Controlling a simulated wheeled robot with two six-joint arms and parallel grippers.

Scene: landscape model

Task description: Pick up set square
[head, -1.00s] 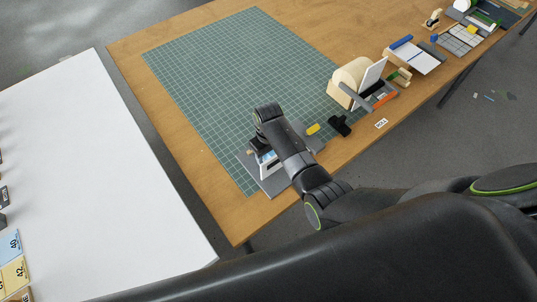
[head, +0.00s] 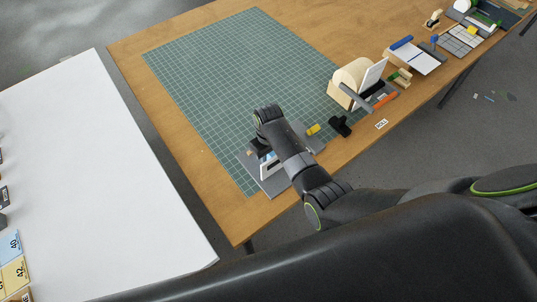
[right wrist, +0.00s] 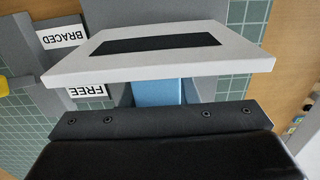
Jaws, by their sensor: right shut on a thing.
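My right gripper (head: 258,150) is low over a grey board at the near corner of the green mat. It is shut, and its arm hides much of that spot in the head view. In the right wrist view a blue piece (right wrist: 157,91), which I take for part of the set square, stands between the dark gripper bar and a pale plate with a black strip (right wrist: 160,50). The fingertips and the exact contact are hidden. My left gripper is not in view.
A yellow piece (head: 313,129), a black piece (head: 340,126) and a wooden roll holder (head: 350,80) stand to the right. The green mat (head: 215,75) is clear behind.

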